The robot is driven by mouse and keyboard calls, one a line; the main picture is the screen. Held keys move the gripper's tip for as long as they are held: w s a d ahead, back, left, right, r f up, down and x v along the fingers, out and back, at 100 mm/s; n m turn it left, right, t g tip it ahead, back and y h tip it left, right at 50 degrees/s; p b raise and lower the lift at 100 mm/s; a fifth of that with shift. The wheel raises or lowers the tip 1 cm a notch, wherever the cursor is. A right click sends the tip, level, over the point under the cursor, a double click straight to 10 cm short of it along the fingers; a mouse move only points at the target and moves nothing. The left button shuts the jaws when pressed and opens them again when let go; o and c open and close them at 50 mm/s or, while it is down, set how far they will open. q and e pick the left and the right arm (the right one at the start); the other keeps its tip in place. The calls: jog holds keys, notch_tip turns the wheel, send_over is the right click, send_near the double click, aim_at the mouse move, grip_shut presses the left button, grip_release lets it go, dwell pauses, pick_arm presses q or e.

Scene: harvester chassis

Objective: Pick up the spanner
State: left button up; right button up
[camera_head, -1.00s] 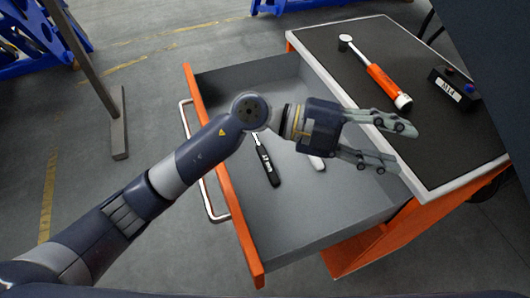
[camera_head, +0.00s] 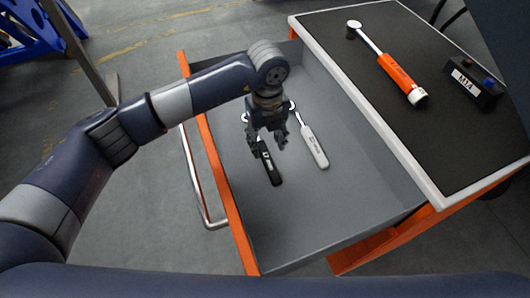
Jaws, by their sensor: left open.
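Two spanner-like tools lie in the open grey drawer (camera_head: 340,205). One has a black handle (camera_head: 270,166), with its upper part largely hidden by my left gripper. The other has a white handle (camera_head: 315,148), and its upper end is partly behind the gripper. My left gripper (camera_head: 268,148) points down over the drawer with its fingers apart and nothing visible between them. My right gripper is not in view.
An orange-handled tool (camera_head: 398,76) and a small black box labelled M14 (camera_head: 472,84) lie on the dark cart top (camera_head: 345,50) at the right. The drawer has an orange front edge (camera_head: 222,181) and a metal handle (camera_head: 191,180). The drawer's lower part is clear.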

aim_at(267, 157)
pick_arm(q)
jog(key=f, duration=0.1)
jog(key=f+p, duration=0.1)
jog(key=f, duration=0.2)
jog(key=shift+s+f+p, duration=0.1)
jog(key=shift+s+p, duration=0.25)
jog(key=shift+f, duration=0.65)
jog(key=shift+w, duration=0.1)
grip_shut()
